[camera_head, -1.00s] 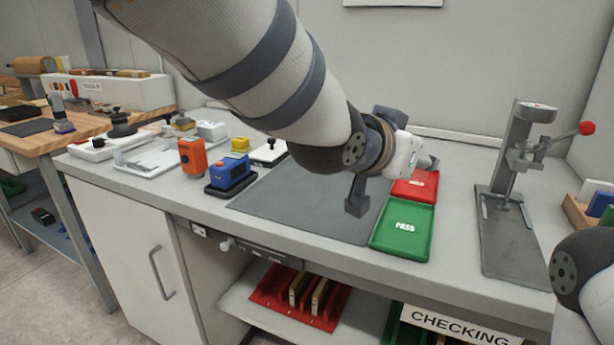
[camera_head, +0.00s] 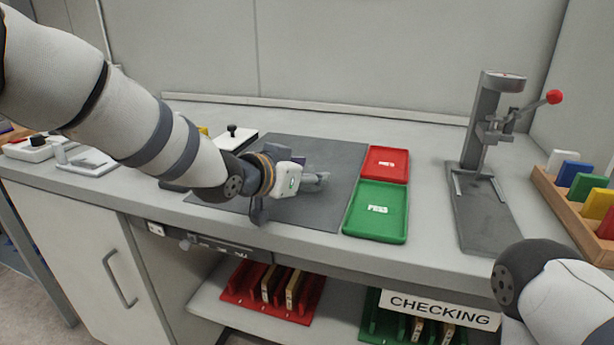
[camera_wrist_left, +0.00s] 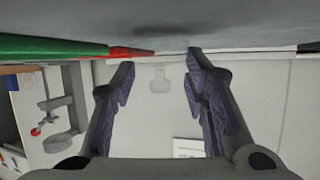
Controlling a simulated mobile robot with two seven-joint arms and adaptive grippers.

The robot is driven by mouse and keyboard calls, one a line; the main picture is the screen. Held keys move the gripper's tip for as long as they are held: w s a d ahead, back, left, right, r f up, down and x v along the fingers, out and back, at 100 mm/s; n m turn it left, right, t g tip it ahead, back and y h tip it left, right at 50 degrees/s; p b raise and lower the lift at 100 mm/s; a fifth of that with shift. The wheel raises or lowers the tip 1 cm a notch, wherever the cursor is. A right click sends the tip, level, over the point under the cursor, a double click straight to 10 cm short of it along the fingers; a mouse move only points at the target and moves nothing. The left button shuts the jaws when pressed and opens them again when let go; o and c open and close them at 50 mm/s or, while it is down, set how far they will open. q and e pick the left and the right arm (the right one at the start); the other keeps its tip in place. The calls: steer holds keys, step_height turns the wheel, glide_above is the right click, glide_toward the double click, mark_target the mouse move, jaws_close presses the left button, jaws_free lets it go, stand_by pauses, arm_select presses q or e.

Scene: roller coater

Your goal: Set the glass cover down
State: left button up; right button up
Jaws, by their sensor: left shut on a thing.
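My left gripper (camera_head: 318,182) is low over the dark grey mat (camera_head: 335,160) on the bench, left of the green tray. In the left wrist view its two fingers (camera_wrist_left: 160,75) stand apart, shut on the glass cover. The cover is clear and hard to see; a faint knob-like outline (camera_wrist_left: 159,82) shows between the fingers. I cannot make out the cover's rim, or whether it touches the mat. My right gripper is out of view; only part of my right arm shows at the lower right.
A green tray (camera_head: 376,224) and a red tray (camera_head: 386,150) lie right of the mat. A grey press stand (camera_head: 477,135) with a red-knobbed lever is farther right, beside a wooden rack (camera_head: 558,200) of coloured pieces. A white device (camera_head: 231,150) stands behind my left arm.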

arm_select(q)
steer(key=shift+f, duration=0.3)
steer(key=shift+f, duration=0.1)
steer(key=o, duration=1.1)
steer(key=shift+f, duration=0.1)
steer(key=shift+r, duration=0.25)
steer(key=p+v, duration=0.1)
steer(key=v, duration=0.4)
steer(key=p+v, duration=0.1)
steer(key=v, duration=0.5)
steer(key=shift+r, duration=0.25)
steer(key=shift+s+a, duration=0.25)
steer(key=shift+s, duration=0.15)
steer(key=shift+f, duration=0.15)
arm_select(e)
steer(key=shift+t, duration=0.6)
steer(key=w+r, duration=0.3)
